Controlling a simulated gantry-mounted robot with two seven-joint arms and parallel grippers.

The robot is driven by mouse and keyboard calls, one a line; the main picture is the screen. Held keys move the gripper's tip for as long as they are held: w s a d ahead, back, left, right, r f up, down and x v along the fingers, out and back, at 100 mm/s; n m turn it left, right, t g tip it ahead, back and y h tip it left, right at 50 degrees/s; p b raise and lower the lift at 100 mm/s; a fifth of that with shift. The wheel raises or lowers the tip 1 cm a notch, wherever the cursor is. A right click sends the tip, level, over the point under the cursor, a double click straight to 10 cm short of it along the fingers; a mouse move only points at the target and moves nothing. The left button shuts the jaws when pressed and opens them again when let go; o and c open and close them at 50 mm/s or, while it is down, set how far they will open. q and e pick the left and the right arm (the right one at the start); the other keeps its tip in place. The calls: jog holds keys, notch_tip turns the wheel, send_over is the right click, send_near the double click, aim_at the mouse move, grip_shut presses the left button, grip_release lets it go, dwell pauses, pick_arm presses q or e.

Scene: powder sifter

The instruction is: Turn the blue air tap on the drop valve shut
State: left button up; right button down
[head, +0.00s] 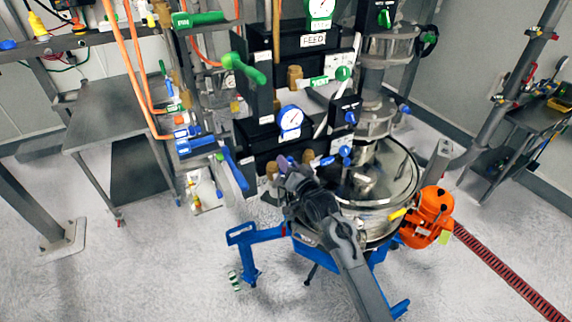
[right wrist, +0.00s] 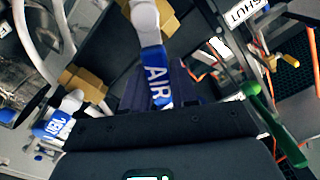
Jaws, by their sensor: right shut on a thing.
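My right gripper (head: 284,176) is at the lower front of the drop valve, below the blue-rimmed gauge (head: 290,121). My left gripper is not in view.
A blue lever (head: 236,170) hangs to the left. The steel sifter (head: 375,185), with an orange motor (head: 428,215), stands at right.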

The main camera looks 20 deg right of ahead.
jog(key=m, duration=0.1)
jog(key=d+f+m, duration=0.1)
jog(key=m, duration=0.1)
jog(key=shift+w+p, duration=0.1)
jog(key=shift+p, duration=0.25)
jog(key=shift+d+f+m+p, duration=0.25)
jog(key=shift+f+m, duration=0.45)
jog(key=shift+m, duration=0.7)
jog(key=shift+d+f+m+p, duration=0.25)
jog(key=shift+f+m, duration=0.4)
jog(key=shift+m, duration=0.75)
jog(key=shift+d+f+m+p, duration=0.15)
jog(key=shift+d+f+m, duration=0.4)
jog(key=shift+m, duration=0.85)
jog(key=shift+a+f, duration=0.15)
jog(key=shift+f, duration=0.05)
jog(key=c, duration=1)
grip_release()
jog(key=shift+o, duration=0.2)
